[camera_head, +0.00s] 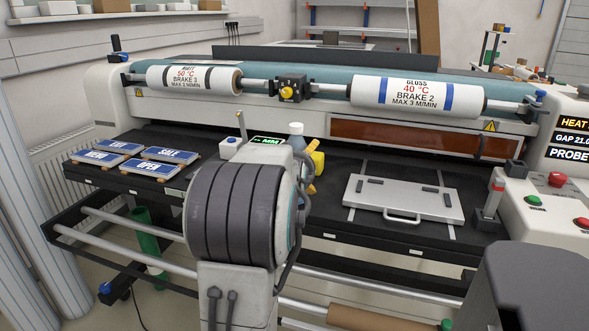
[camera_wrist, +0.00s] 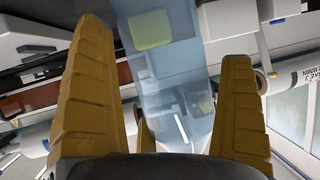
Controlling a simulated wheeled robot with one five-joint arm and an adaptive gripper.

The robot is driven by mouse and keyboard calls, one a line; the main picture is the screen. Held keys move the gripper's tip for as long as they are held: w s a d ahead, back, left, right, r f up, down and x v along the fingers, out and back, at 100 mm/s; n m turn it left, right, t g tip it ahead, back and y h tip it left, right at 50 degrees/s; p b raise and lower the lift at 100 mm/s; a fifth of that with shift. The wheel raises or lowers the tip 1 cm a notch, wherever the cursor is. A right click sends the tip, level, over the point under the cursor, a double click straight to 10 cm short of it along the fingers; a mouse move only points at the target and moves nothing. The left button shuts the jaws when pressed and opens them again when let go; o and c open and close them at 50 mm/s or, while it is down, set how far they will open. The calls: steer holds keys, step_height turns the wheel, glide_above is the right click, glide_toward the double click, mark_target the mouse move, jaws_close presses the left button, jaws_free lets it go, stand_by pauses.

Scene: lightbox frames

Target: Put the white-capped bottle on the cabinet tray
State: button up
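The white-capped bottle (camera_head: 297,142) shows behind my arm in the head view, with a white cap and a blue-grey body. Its lower part is hidden. In the wrist view a translucent pale-blue body (camera_wrist: 165,75), which looks like this bottle, lies between the two yellow-brown fingers of my gripper (camera_wrist: 165,45). The fingers stand well apart, one on each side of it; whether both touch it I cannot tell. In the head view my gripper is mostly hidden by my arm. I cannot make out a tray that is clearly the cabinet tray.
A flat grey panel with a handle (camera_head: 395,203) lies on the dark bench to the right. Several blue signs (camera_head: 150,164) lie at the left. Labelled rollers (camera_head: 418,94) span the back. A control panel (camera_head: 560,205) is at right.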

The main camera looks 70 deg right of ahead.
steer(key=shift+s+d+f, duration=0.15)
steer(key=shift+s+d, duration=0.05)
steer(key=c, duration=0.9)
steer(key=shift+c, duration=0.2)
